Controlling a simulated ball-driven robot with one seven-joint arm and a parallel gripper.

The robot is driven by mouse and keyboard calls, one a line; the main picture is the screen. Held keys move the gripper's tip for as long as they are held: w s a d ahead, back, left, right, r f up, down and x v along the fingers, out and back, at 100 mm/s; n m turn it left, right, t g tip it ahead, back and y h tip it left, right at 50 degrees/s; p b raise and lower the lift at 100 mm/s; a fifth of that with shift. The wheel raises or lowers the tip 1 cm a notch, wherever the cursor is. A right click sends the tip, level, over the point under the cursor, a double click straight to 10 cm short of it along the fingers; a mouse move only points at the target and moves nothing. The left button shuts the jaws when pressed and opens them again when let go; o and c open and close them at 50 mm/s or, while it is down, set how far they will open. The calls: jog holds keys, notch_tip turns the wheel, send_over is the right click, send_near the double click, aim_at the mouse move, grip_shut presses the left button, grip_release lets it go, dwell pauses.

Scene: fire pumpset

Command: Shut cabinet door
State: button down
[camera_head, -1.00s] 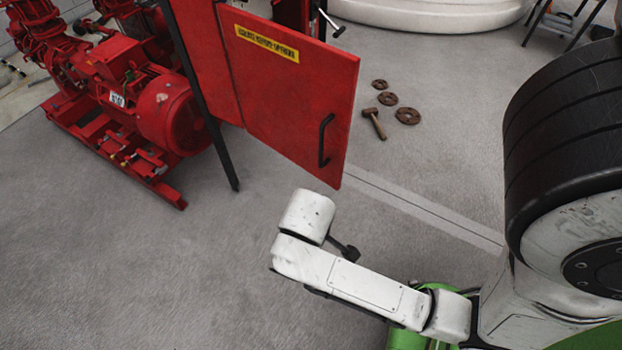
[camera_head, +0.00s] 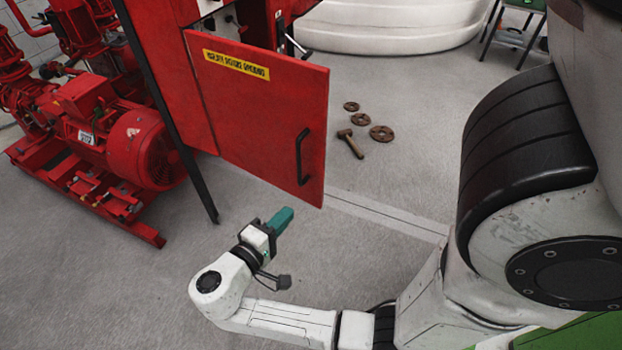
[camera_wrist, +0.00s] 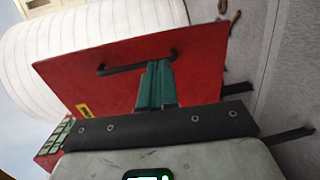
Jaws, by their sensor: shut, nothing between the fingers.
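The red cabinet door (camera_head: 262,110) stands swung open from the red cabinet (camera_head: 165,75), with a yellow label near its top. Its black handle (camera_head: 301,157) is upright near the free edge. My gripper (camera_head: 284,215) has teal fingers, is shut and empty, and is in front of and below the door, pointing up toward its lower right part. In the wrist view the door (camera_wrist: 120,85) fills the middle, turned on its side. The fingers (camera_wrist: 157,72) point toward the handle (camera_wrist: 135,67) there. I cannot tell whether they touch the door.
A red pump and motor (camera_head: 145,145) stand left of the cabinet. A dark post (camera_head: 165,115) stands by the cabinet. A hammer (camera_head: 350,143) and rusty discs (camera_head: 381,133) lie on the floor behind the door. Grey floor in front is clear.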

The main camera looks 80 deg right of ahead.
jog(key=w+h, duration=0.1)
jog(key=p, duration=0.1)
send_near(318, 167)
jog(key=x, duration=0.7)
jog(key=shift+f, duration=0.15)
